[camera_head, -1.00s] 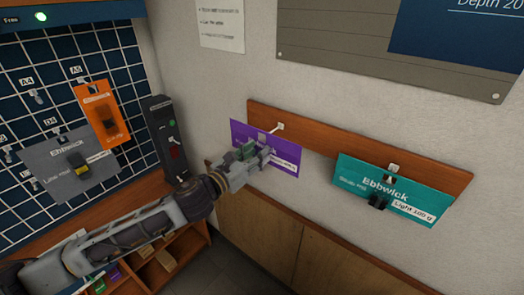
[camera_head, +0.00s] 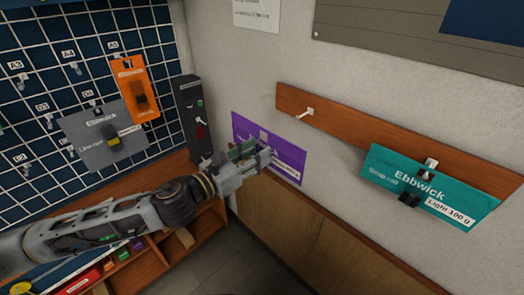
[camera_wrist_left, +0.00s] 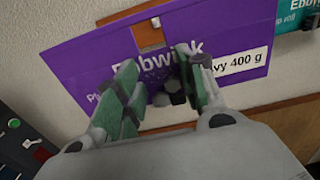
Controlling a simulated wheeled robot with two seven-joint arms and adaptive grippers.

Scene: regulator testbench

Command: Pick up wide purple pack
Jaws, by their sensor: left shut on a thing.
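The wide purple pack (camera_head: 289,159) is in the head view right of centre, off the hook and in front of the wall below the wooden rail. My left gripper (camera_head: 258,154) is shut on it. In the left wrist view the purple pack (camera_wrist_left: 92,67) reads "Ebbwick" and "400 g", partly hidden by the fingers. The fingers of my left gripper (camera_wrist_left: 168,92) close around a small dark part at the pack's middle. My right gripper is not in view.
The wooden rail (camera_head: 350,127) has a bare hook (camera_head: 307,112) and a teal pack (camera_head: 420,190) hanging at right. A wire grid (camera_head: 40,110) at left carries a grey pack (camera_head: 103,138) and an orange pack (camera_head: 137,92). A dark upright device (camera_head: 192,118) stands beside the grid.

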